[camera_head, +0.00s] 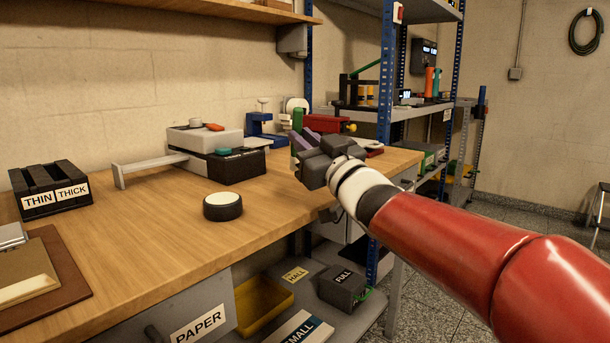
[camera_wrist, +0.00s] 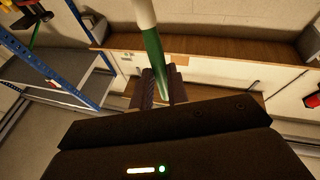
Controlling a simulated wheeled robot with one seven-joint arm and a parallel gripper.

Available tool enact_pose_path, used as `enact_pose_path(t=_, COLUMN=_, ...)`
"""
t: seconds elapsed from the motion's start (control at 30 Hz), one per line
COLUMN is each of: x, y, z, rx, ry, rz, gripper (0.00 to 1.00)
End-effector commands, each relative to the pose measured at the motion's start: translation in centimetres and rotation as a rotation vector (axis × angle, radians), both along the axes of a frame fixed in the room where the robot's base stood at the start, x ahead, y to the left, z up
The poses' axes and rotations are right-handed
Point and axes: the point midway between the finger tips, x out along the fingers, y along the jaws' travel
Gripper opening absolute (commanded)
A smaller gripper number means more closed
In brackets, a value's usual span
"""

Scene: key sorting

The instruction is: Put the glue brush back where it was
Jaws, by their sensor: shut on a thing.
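My gripper (camera_head: 309,139) is over the right end of the wooden workbench (camera_head: 150,236), its dark purple fingers shut. In the wrist view my gripper (camera_wrist: 158,86) is closed around the green part of a slim rod, which I take for the glue brush (camera_wrist: 153,48). Its white part runs out of the top of that view, so that end is cut off. In the head view a short green piece (camera_head: 298,119) shows at the fingers and seems to be the same thing. I cannot make out bristles.
A round black pot-like thing with a white top (camera_head: 223,205) stands on the bench. A grey and black machine (camera_head: 214,146), a blue device (camera_head: 262,126) and a red vise-like tool (camera_head: 326,123) stand behind. A THIN/THICK holder (camera_head: 50,188) is at left. The bench's front middle is clear.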

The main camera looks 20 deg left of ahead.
Motion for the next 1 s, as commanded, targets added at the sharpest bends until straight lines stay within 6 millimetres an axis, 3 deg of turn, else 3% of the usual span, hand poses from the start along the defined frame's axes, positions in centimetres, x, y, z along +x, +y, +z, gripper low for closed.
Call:
enact_pose_path(t=0.17, x=0.0, y=0.0, z=-1.3, rx=0.0, ry=0.001, rz=0.001, gripper=0.0)
enact_pose_path(t=0.4, x=0.0, y=0.0, z=-4.7, rx=0.0, ry=0.002, rz=0.001, gripper=0.0)
enact_pose_path(t=0.77, x=0.0, y=0.0, z=-5.1, rx=0.001, ry=-0.001, rz=0.0, gripper=0.0)
enact_pose_path(t=0.8, x=0.0, y=0.0, z=-5.0, rx=0.001, ry=-0.001, rz=0.0, gripper=0.19)
enact_pose_path(t=0.93, x=0.0, y=0.0, z=-4.9, rx=0.001, ry=-0.001, rz=0.0, gripper=0.36)
enact_pose_path(t=1.0, x=0.0, y=0.0, z=-4.9, rx=0.001, ry=-0.001, rz=0.0, gripper=0.38)
